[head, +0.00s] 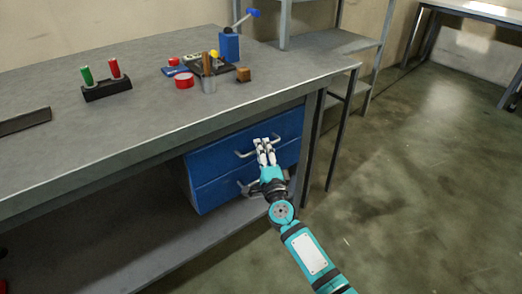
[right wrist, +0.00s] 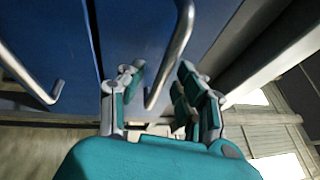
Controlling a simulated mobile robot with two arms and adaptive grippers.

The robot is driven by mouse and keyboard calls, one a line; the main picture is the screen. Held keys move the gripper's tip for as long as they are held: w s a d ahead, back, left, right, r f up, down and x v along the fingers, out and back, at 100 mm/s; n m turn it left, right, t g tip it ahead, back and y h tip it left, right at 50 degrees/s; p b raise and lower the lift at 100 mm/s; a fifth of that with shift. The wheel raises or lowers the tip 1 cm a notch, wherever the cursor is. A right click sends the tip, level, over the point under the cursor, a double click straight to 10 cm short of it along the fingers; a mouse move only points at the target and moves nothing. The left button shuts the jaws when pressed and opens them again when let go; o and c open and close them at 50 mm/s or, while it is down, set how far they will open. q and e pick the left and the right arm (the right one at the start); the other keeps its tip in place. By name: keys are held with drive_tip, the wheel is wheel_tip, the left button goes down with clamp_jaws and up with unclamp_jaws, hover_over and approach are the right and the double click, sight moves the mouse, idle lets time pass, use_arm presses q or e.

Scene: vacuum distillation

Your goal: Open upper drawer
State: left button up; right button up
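The blue upper drawer (head: 285,127) is closed, level with the front of the cabinet under the workbench. Its grey bar handle (head: 241,154) is at the middle of its front. My right gripper (head: 264,146) is at this handle, with its fingers open. In the right wrist view the upper handle (right wrist: 181,45) runs down between the two spread fingers of the right gripper (right wrist: 160,88); I cannot tell whether they touch it. The blue lower drawer (head: 213,194) is closed too, its handle (head: 247,189) partly behind my right gripper. My left gripper is not in view.
The grey workbench (head: 130,137) overhangs the drawers. Shelving (head: 335,40) stands behind; floor on the right (head: 430,180) is clear.

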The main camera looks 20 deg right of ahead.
drive_tip(key=shift+w, duration=0.45)
clamp_jaws()
